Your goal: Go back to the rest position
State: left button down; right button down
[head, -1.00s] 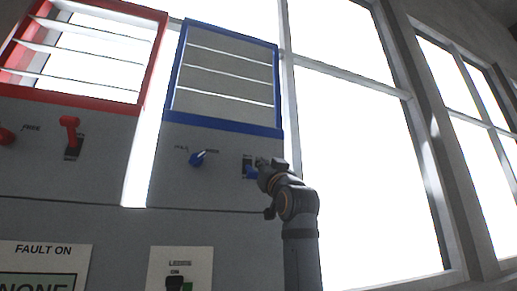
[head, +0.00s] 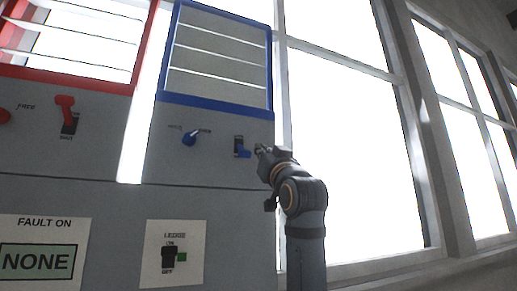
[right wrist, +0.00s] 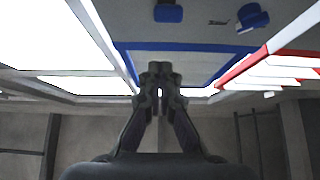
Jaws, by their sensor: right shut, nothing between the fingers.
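My right gripper (head: 259,150) is shut and empty in the head view, just to the right of the blue lever switch (head: 242,149) on the panel under the blue-framed louvre. Its fingers appear apart from the switch. In the right wrist view the shut fingers (right wrist: 160,72) point at the blue-framed louvre (right wrist: 185,50), with two blue controls near the top edge. My left gripper is not in view.
A grey panel carries the blue knob (head: 190,138), a red lever (head: 66,112), a LEDGE switch (head: 168,257) and a FAULT ON display (head: 38,262) reading NONE. The red-framed louvre (head: 70,75) is at the left. Large bright windows (head: 345,150) stand at the right.

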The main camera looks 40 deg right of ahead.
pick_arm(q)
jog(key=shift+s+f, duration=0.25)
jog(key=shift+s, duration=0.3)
pick_arm(e)
jog(key=shift+s+a+f, duration=0.15)
jog(key=shift+s+f, duration=0.05)
jog(key=shift+s, duration=0.5)
jog(key=shift+s, duration=0.1)
